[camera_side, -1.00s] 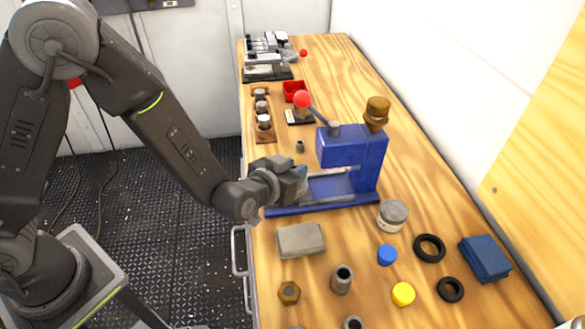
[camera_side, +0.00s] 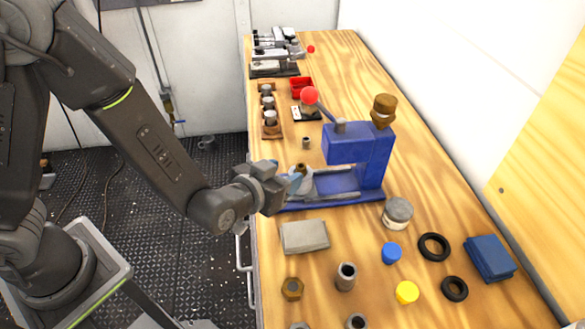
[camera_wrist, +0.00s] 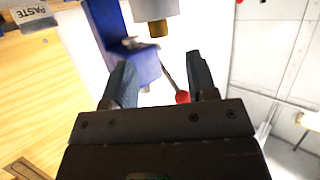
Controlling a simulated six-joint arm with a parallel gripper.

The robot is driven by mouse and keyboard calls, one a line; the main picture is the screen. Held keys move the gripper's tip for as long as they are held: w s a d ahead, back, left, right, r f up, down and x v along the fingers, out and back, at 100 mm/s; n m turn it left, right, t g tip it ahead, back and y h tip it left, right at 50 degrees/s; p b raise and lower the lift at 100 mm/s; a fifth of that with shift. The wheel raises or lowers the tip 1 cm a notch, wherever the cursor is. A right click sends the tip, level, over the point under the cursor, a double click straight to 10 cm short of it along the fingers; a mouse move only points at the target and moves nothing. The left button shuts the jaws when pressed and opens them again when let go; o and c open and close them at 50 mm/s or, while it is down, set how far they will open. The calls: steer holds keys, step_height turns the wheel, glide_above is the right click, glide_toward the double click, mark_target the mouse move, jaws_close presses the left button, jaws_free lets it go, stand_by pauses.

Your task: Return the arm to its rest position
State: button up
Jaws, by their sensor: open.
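My gripper (camera_side: 288,186) is at the left front end of the blue press (camera_side: 362,150), low over the bench's left edge. Its two fingers are apart and empty, as the wrist view also shows (camera_wrist: 163,82). Just beyond the fingertips, a grey cylinder (camera_side: 304,184) with a small brown piece (camera_side: 301,169) on top is at the press's bed. The wrist view shows the cylinder (camera_wrist: 154,6) and its brass-coloured piece (camera_wrist: 158,28) clear of the fingers. The press lever has a red ball (camera_side: 310,95).
A grey block (camera_side: 304,236) lies in front of the press. A lidded jar (camera_side: 397,213), blue cap (camera_side: 391,253), yellow cap (camera_side: 407,292), black rings (camera_side: 434,246) and blue box (camera_side: 489,258) are at the right. Open floor (camera_side: 170,225) lies left of the bench.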

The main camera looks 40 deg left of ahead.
steer(key=shift+v, duration=0.75)
steer(key=shift+r, duration=0.1)
steer(key=s+a+r+g+h, duration=0.35)
steer(key=a+r, duration=0.25)
steer(key=r, duration=0.5)
steer(key=s+a+r+g+y, duration=0.1)
steer(key=s+a+r+g, duration=0.1)
steer(key=s+a, duration=0.2)
steer(key=s+a+r+g+y, duration=0.2)
steer(key=s+a, duration=0.3)
steer(key=s, duration=0.4)
steer(key=shift+s+r+g, duration=0.2)
steer(key=shift+s+g, duration=0.05)
steer(key=shift+g, duration=0.2)
